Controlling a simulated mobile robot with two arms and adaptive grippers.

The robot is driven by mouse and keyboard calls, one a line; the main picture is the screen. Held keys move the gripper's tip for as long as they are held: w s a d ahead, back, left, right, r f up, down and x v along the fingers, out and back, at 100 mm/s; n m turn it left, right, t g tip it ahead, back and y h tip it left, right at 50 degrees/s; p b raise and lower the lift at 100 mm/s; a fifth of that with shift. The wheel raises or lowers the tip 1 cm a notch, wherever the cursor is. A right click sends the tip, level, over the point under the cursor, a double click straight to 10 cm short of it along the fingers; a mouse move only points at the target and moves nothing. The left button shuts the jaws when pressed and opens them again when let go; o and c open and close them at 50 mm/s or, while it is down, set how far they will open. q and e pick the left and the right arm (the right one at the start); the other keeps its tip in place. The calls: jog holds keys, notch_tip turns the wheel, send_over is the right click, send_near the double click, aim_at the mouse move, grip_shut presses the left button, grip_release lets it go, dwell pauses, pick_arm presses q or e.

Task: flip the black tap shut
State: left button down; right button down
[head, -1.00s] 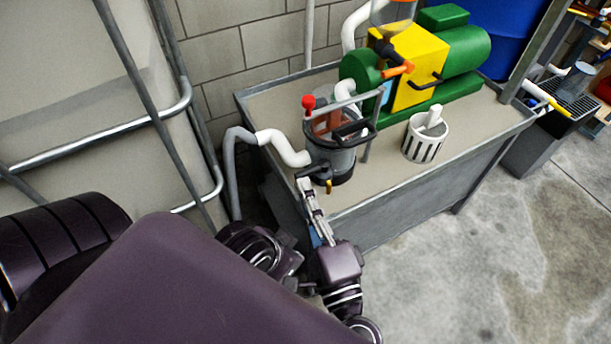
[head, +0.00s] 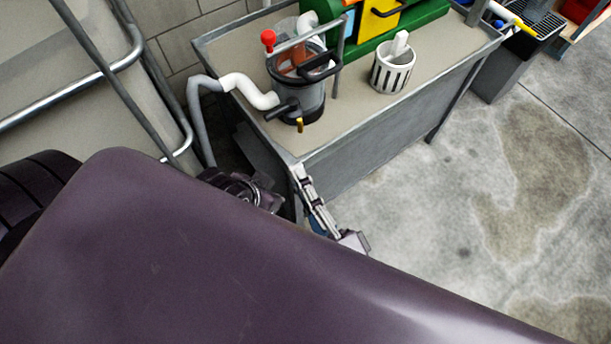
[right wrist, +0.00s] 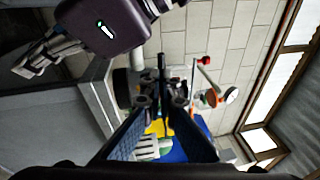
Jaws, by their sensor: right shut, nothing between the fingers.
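The black tap (head: 281,111) is a short dark lever low on the left side of the clear filter housing (head: 312,98), at the bench's near left corner. It sticks out to the lower left.
The housing has a red-knobbed valve (head: 268,40), a black handle (head: 318,68) and a small brass outlet (head: 300,125). A white pipe (head: 250,92) joins its left side. A slotted white cup (head: 391,74) stands on the grey bench (head: 355,110). Open floor lies to the right.

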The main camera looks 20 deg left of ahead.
jog(key=shift+v, duration=1.15)
